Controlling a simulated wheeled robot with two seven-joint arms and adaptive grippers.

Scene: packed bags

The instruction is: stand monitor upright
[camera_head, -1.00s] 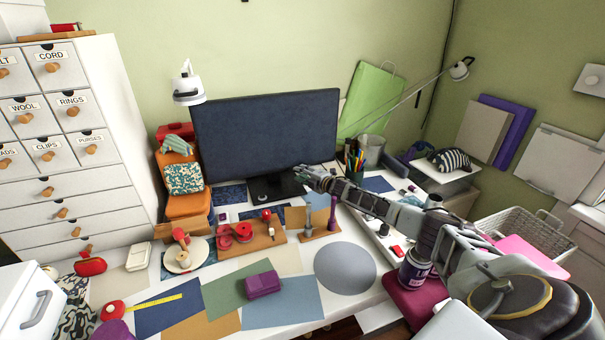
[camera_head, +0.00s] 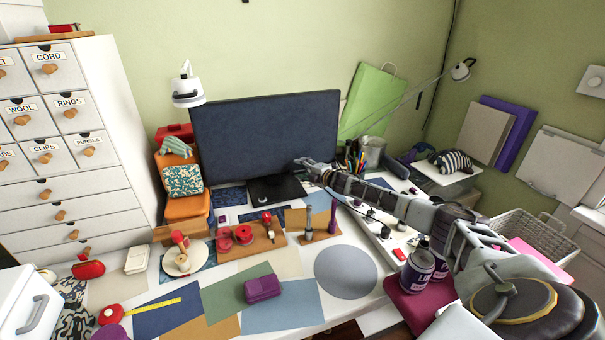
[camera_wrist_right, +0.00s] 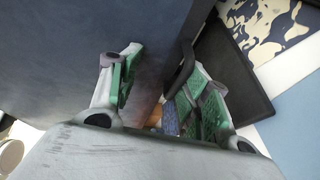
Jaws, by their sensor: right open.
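The monitor (camera_head: 262,135) is a dark wide screen at the back of the desk, by the wall. It stands on a flat black base (camera_head: 275,188), and its top edge slopes a little in the head view. My right gripper (camera_head: 310,165) is at the monitor's lower right part, above the base. In the right wrist view the gripper (camera_wrist_right: 160,92) is open, with one finger over the dark panel (camera_wrist_right: 70,50) and the other beyond its edge, near the base (camera_wrist_right: 238,75). Contact cannot be told. My left gripper is out of view.
A pencil cup (camera_head: 356,160) and a green bag (camera_head: 368,100) are right of the monitor. An orange stack (camera_head: 188,205) and a white lamp (camera_head: 188,88) are left. A wooden tool board (camera_head: 262,240) lies in front. Purple cans (camera_head: 417,270) stand under my right arm.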

